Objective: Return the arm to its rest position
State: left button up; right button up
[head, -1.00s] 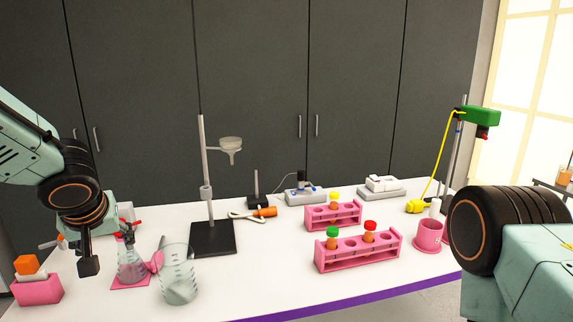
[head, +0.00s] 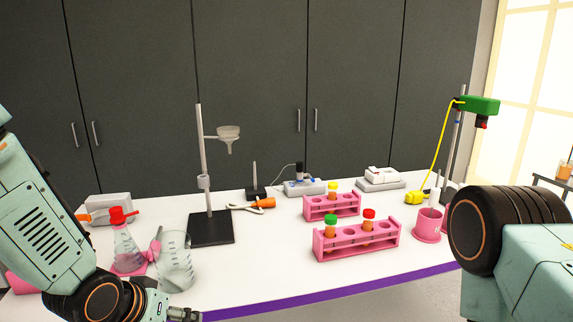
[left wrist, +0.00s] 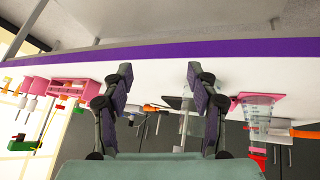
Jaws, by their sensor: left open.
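My left arm comes in at the lower left of the head view, bent low at the table's front. Its gripper (head: 182,314) is partly cut off by the bottom edge there. In the left wrist view the gripper (left wrist: 159,76) is open, with its two fingers wide apart and nothing between them. That view is upside down, with the table's purple front edge (left wrist: 160,54) beyond the fingertips. Of my right arm only a dark joint and a pale link show at the right; its gripper is out of view.
A glass beaker (head: 175,268) and a red-capped flask (head: 126,244) stand close to my left arm. Behind them is a stand with a funnel (head: 209,188). Pink tube racks (head: 357,247) and a pink cup (head: 428,226) stand farther right. The front middle of the white table is clear.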

pick_arm(q)
jog(key=s+a+f+g+y+b, duration=0.2)
jog(key=s+f+g+b, duration=0.4)
jog(key=s+f, duration=2.2)
jog(key=shift+s+a+f+n+y+b, duration=0.3)
jog(key=shift+s+f+n+b, duration=0.15)
jog(key=shift+b, duration=0.4)
jog(key=shift+d, duration=0.1)
